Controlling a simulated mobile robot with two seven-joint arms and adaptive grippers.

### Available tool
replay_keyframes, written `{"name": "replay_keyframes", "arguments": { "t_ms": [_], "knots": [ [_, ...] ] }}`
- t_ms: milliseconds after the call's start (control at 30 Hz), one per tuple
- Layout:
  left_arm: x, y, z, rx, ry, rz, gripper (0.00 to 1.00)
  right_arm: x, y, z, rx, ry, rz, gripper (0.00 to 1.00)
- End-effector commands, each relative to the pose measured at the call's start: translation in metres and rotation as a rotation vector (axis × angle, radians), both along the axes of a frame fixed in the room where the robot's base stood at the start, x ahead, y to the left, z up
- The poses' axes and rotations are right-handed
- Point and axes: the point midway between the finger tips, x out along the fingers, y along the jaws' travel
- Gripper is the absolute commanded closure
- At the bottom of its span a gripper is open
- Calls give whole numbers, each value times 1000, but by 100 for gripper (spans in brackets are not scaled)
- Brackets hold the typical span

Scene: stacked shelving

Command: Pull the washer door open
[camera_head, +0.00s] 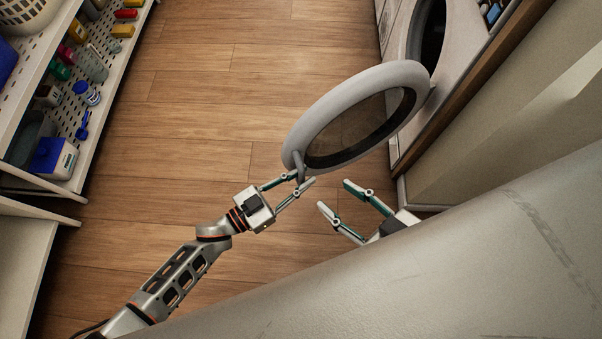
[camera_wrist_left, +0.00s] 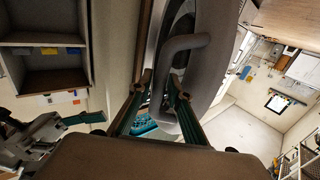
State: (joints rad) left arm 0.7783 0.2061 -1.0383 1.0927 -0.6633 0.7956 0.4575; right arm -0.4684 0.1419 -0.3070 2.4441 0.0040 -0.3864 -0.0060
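The washer door (camera_head: 309,116) is a round grey ring with dark glass. It stands swung well out from the washer (camera_head: 402,38), whose dark round opening (camera_head: 431,37) shows at top right. My left gripper (camera_head: 303,178) is at the door's near edge, with its fingers partly apart and the handle (camera_head: 299,165) between them. The left wrist view shows the grey bar handle (camera_wrist_left: 172,45) between the fingers (camera_wrist_left: 161,78), with a gap on at least one side. Firm contact is not clear. My right gripper (camera_head: 335,194) is open and empty below the door, apart from it.
A white perforated shelf (camera_head: 104,100) with bottles and small items stands at left. Wooden floor (camera_head: 200,110) is clear between the shelf and the door. A large pale surface (camera_head: 480,260) fills the lower right. A wall and wood trim border the washer.

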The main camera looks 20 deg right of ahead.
Motion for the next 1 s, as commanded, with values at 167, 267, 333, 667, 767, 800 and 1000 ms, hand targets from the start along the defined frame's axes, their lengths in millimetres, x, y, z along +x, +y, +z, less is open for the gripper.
{"name": "replay_keyframes", "arguments": {
  "t_ms": [167,267,333,667,767,800,1000],
  "knots": [
    [-4,18,-1,3,1,1,82,1,0,1,1,-2,0,60],
    [-9,37,-2,5,1,1,82,1,0,1,1,-3,0,60],
    [-13,52,-2,5,2,1,82,1,0,1,1,-4,0,60],
    [-26,106,-1,3,1,2,82,2,0,2,1,-5,-1,60],
    [-29,113,-1,1,1,1,82,2,1,2,1,-5,-1,60],
    [-29,114,0,1,1,1,82,2,1,2,1,-5,-1,60],
    [-30,117,0,1,1,1,82,2,1,2,1,-5,-1,60]
  ]
}}
